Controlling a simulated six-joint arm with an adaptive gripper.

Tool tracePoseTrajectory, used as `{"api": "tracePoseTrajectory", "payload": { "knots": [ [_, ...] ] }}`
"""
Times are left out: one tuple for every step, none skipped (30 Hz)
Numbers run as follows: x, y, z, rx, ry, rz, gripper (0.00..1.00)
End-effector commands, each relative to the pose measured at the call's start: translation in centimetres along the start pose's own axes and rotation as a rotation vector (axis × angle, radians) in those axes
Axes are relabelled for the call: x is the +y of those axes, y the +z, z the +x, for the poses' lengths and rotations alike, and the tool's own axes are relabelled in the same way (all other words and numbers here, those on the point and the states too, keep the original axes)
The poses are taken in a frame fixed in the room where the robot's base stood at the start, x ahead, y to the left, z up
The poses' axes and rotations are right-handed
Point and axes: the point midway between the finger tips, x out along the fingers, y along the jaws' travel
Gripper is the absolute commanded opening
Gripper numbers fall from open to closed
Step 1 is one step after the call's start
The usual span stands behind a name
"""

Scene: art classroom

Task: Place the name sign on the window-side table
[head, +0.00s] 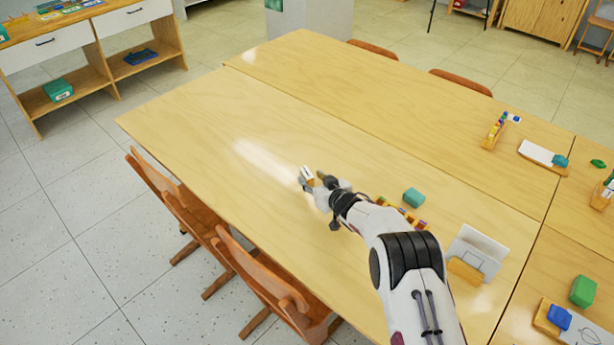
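My gripper (313,183) is over the middle of the large wooden table (215,125), its fingers pointing to the upper left. A small white and tan piece (308,173) shows between the fingertips and looks like the name sign, held by the fingers. It is small in the head view and partly hidden by the fingers, so any lettering cannot be read. I cannot tell whether it touches the tabletop or is a little above it. No window shows in this view.
A teal block (413,197) and a white card with a tan block (467,271) stand right of my arm. Wooden chairs (262,272) line the near left edge. More supplies lie on the right-hand tables. The table's left half is clear. A shelf (98,52) stands upper left.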

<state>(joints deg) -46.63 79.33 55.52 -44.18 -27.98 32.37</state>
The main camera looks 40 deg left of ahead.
Motion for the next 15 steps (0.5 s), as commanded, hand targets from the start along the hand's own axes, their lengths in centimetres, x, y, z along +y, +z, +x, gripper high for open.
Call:
{"api": "tracePoseTrajectory", "payload": {
  "knots": [
    [0.0, -0.01, 0.0, 0.0, 0.0, 0.0, 0.36],
    [-0.01, -0.01, -0.01, 0.0, 0.0, 0.0, 0.36],
    [0.0, -0.01, -0.01, 0.0, 0.0, 0.0, 0.36],
    [0.0, -0.01, -0.01, 0.0, 0.0, 0.0, 0.36],
    [0.0, -0.02, -0.01, 0.0, 0.0, 0.0, 0.36],
    [0.0, -0.02, -0.01, 0.0, 0.0, 0.0, 0.36],
    [0.0, -0.02, -0.01, 0.0, 0.0, 0.0, 0.36],
    [0.0, -0.02, -0.01, 0.0, 0.0, 0.0, 0.36],
    [0.0, -0.02, -0.01, 0.0, 0.0, 0.0, 0.31],
    [0.0, -0.02, -0.01, 0.0, 0.0, 0.0, 0.23],
    [0.0, -0.03, -0.01, 0.0, 0.0, 0.0, 0.15],
    [0.0, -0.03, -0.02, 0.0, 0.0, 0.0, 0.05],
    [0.0, -0.03, -0.02, 0.0, 0.0, 0.0, 0.02],
    [0.0, -0.03, -0.02, 0.0, 0.0, 0.0, 0.02],
    [0.0, -0.03, -0.02, 0.0, 0.0, 0.0, 0.01]
  ]
}}
